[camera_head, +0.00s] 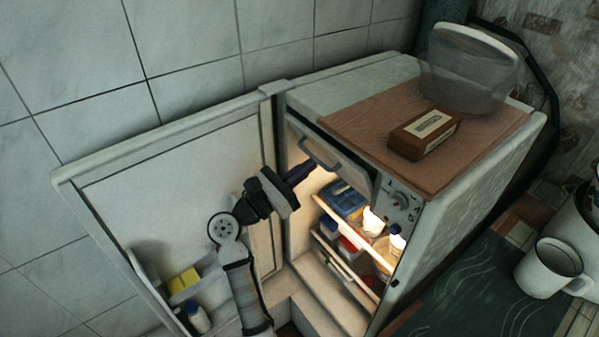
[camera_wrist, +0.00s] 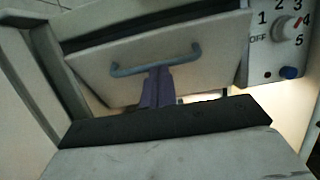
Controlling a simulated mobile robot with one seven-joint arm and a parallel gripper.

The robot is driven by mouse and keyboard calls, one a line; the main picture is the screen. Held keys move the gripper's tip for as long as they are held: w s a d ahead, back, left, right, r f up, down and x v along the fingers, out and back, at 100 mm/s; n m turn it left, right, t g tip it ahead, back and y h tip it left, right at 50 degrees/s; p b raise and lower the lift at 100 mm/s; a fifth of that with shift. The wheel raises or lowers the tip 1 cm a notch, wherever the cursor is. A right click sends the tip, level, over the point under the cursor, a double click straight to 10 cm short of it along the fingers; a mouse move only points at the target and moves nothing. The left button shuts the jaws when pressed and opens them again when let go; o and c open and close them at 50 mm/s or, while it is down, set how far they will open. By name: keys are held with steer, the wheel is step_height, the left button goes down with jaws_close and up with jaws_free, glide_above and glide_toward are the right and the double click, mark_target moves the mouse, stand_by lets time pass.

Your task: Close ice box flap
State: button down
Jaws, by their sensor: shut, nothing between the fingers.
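The ice box flap (camera_head: 340,163) is a pale panel at the top of the open fridge, left of the control dial. In the wrist view the flap (camera_wrist: 200,50) fills the upper middle, tilted, with a dark gap along its top edge. Its grey-blue handle (camera_wrist: 155,60) is a bar; it also shows in the head view (camera_head: 319,157). My gripper (camera_head: 306,169) is shut and empty, its fingertips close to the handle. In the wrist view the closed fingers (camera_wrist: 158,82) overlap the handle's lower side; I cannot tell whether they touch it.
The fridge door (camera_head: 165,190) stands wide open on the left, with my arm in front of it. Lit shelves (camera_head: 350,232) below the flap hold food containers. A brown box (camera_head: 425,134) and a clear-sided container (camera_head: 468,75) stand on the fridge top. The dial (camera_wrist: 284,30) is right of the flap.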

mark_target(322, 147)
steer(key=r, duration=0.1)
steer(key=w+d+r, duration=0.1)
steer(key=d+r, duration=0.1)
steer(key=shift+w, duration=0.25)
steer(key=shift+w+d+r, duration=0.4)
steer(key=shift+d+r, duration=0.15)
steer(key=shift+f+b, duration=0.1)
steer(key=shift+b, duration=0.2)
